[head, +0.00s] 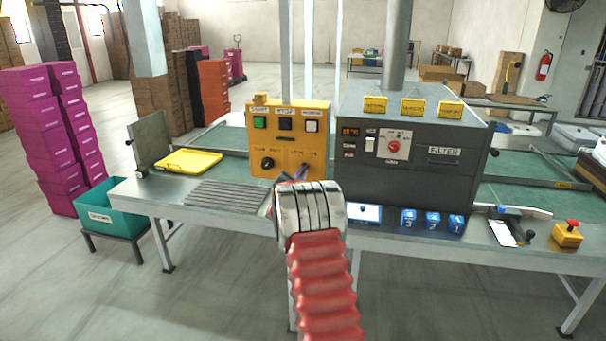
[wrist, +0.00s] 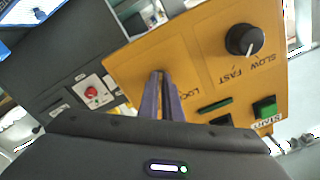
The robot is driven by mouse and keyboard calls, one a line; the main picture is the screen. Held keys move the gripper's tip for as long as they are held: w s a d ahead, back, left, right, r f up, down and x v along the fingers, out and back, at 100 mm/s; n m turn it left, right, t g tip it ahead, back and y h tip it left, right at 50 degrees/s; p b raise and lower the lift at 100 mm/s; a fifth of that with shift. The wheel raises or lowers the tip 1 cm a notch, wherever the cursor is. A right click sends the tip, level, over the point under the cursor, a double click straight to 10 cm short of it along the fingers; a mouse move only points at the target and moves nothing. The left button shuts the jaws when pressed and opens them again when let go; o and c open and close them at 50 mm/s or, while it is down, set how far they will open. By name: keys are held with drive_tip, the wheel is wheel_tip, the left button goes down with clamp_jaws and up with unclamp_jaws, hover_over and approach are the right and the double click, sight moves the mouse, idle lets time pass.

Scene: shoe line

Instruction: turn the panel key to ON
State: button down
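The yellow control panel (head: 290,146) stands on the bench, with a LOCK label low on its right side. It fills the upper right of the wrist view (wrist: 190,65), tilted. My gripper (head: 302,170) is in front of the panel's lower right. In the wrist view its two purple-grey fingers (wrist: 160,76) reach toward the panel face beside the LOCK lettering, their tips close together. The key itself is not visible; the fingers cover the spot beside that lettering. Whether they are closed on it cannot be made out.
A black SLOW/FAST knob (wrist: 243,39) and a green START button (wrist: 264,108) are on the same panel. A grey FILTER machine (head: 420,150) stands close on the right. A yellow tray (head: 188,162) and a ribbed grey mat (head: 226,196) lie left.

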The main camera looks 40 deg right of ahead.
drive_tip(key=shift+w+a+f, duration=0.1)
drive_tip(key=shift+a+f, duration=0.15)
drive_tip(key=shift+f, duration=0.05)
drive_tip(key=c, duration=2)
unclamp_jaws()
drive_tip(key=shift+d+r, duration=0.15)
drive_tip(key=shift+r, duration=0.1)
drive_tip(key=v, duration=1.3)
drive_tip(key=shift+s+a, duration=0.25)
drive_tip(key=shift+a, duration=0.05)
